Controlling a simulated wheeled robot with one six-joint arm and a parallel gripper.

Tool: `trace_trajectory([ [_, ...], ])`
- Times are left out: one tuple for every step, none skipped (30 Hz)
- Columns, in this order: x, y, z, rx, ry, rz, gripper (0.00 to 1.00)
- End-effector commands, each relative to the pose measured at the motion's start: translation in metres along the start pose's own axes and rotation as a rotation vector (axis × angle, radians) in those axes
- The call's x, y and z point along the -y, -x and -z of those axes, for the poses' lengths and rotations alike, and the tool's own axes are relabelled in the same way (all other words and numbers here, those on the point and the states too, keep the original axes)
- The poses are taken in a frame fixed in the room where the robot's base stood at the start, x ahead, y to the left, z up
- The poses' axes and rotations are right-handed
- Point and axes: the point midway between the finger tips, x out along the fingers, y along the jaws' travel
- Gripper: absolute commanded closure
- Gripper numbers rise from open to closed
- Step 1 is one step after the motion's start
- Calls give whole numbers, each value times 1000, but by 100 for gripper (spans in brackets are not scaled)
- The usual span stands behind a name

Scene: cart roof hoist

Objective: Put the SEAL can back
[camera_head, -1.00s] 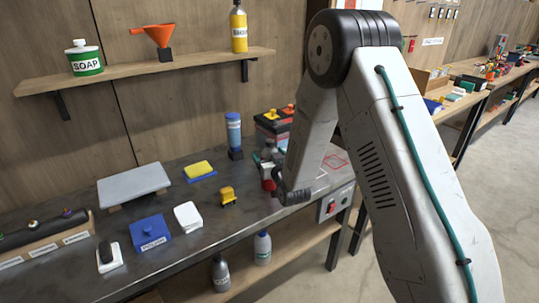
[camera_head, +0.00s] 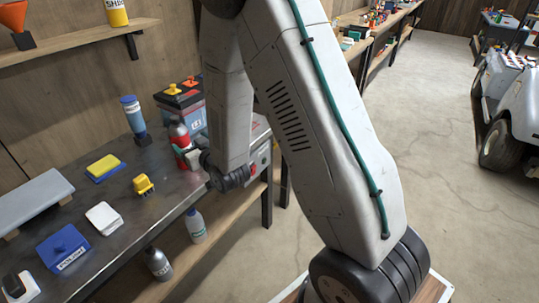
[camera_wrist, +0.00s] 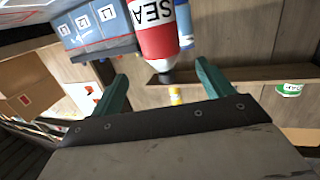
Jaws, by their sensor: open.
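The SEAL can (camera_head: 179,136), red with a white band and a grey top, stands on the workbench beside a blue-grey battery-like box. In the wrist view, which is upside down, the SEAL can (camera_wrist: 158,28) shows its partly cut-off label, with its narrow top pointing down the picture. My gripper (camera_wrist: 162,72) is open, and the can's top appears between its teal fingertips, without clear contact. In the head view my gripper (camera_head: 190,156) is close to the can and partly covers its lower part.
The battery-like box (camera_head: 184,107) and a blue cylinder (camera_head: 132,115) stand close to the can. A yellow toy-like block (camera_head: 143,185), a white pad (camera_head: 103,218) and a blue box (camera_head: 63,248) lie nearer. Bottles (camera_head: 195,225) stand on the lower shelf. Open floor (camera_head: 440,180) lies to the right.

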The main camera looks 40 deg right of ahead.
Motion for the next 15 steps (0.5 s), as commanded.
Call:
trace_trajectory([
  [-1,1,15,39,1,-3,21],
  [-2,2,21,75,1,-4,21],
  [-2,6,30,127,2,-6,21],
  [-3,9,36,167,2,-8,21],
  [-4,14,41,210,2,-10,21],
  [-5,22,48,266,2,-12,21],
  [-5,28,53,308,2,-14,21],
  [-6,36,58,350,1,-16,21],
  [-7,47,64,405,0,-18,21],
  [-7,56,69,447,-1,-20,21],
  [-8,66,74,488,-2,-22,21],
  [-8,81,79,545,-5,-24,21],
  [-8,93,84,586,-6,-25,21],
  [-8,106,87,629,-6,-25,21],
  [-7,124,93,684,-11,-21,21],
])
